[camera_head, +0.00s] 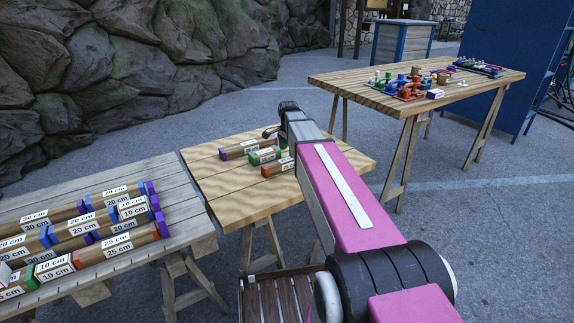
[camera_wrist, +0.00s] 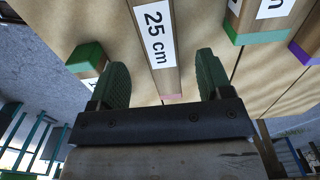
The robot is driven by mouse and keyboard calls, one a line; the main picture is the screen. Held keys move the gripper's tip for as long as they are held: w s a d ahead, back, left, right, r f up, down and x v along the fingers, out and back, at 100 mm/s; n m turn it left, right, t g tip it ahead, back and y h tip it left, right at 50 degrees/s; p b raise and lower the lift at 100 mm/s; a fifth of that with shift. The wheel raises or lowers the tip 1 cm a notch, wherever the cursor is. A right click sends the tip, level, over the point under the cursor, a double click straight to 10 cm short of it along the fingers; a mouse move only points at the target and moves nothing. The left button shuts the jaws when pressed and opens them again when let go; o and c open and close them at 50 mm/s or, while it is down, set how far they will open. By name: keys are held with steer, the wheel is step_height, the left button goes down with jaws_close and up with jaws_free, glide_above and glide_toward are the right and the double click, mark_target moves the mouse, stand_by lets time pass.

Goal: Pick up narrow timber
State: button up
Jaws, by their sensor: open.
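A narrow brown timber labelled 25 cm (camera_wrist: 158,45) lies between and ahead of my gripper's fingers in the wrist view, its pinkish end towards me. My gripper (camera_wrist: 160,72) is open, with one green finger on each side of that timber. I cannot tell whether the fingers touch it. In the head view my gripper (camera_head: 270,133) is over the back of the middle wooden table (camera_head: 225,190), partly hidden by my arm. Which timber there is the 25 cm one is unclear.
In the wrist view a green-ended block (camera_wrist: 86,56) is close left, and green-ended (camera_wrist: 255,30) and purple-ended (camera_wrist: 306,48) timbers are right. The left table (camera_head: 190,235) holds several labelled timbers. A far table (camera_head: 340,82) holds small coloured parts.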

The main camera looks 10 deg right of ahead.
mark_target(287, 159)
steer(key=shift+s+a+f, duration=0.1)
steer(key=shift+a+f, duration=0.05)
steer(key=shift+f, duration=1.3)
steer(key=shift+a+f, duration=0.1)
steer(key=shift+f, duration=1.35)
steer(key=shift+c, duration=0.3)
steer(key=c, duration=1.1)
